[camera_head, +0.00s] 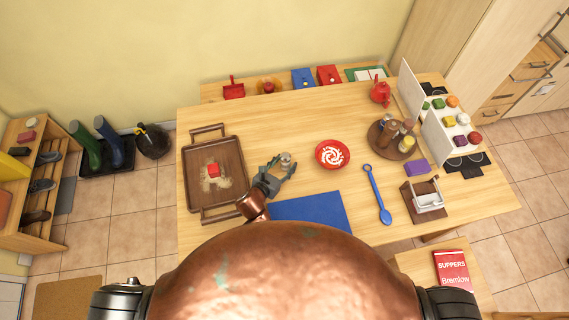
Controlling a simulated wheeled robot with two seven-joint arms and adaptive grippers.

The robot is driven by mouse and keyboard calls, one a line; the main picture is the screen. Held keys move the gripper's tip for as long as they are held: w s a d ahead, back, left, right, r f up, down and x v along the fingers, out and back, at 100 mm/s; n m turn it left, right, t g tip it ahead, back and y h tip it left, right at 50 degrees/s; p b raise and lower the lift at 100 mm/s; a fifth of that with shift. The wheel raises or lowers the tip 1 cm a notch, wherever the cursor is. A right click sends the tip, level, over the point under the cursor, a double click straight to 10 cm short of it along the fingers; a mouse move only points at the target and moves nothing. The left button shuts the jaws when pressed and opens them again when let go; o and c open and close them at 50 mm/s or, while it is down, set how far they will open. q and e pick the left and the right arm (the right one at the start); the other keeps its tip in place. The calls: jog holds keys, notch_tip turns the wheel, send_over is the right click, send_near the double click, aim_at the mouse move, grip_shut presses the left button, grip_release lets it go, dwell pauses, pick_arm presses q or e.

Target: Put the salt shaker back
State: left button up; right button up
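My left gripper (276,174) is over the table, between the brown tray and the red plate. A small shaker with a pale metallic top, apparently the salt shaker (286,159), sits between its fingers. The fingers look closed around it, though they hide its lower part. I cannot tell whether it touches the table. A round brown wooden stand (379,146) at the right holds several small shakers and bottles (406,144). My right gripper is not in view.
A brown tray (191,177) with a red block lies left of the gripper. A red patterned plate (332,154), blue spoon (377,194) and blue mat (312,210) lie nearby.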

pick_arm(q)
jog(key=shift+s+a+r, duration=0.1)
jog(key=shift+r, duration=0.1)
jog(key=p+v, duration=0.1)
jog(key=v, duration=1)
jog(key=shift+s+a+r, duration=0.1)
jog(key=shift+s+a, duration=0.1)
jog(key=shift+s, duration=0.1)
jog(key=shift+d, duration=0.1)
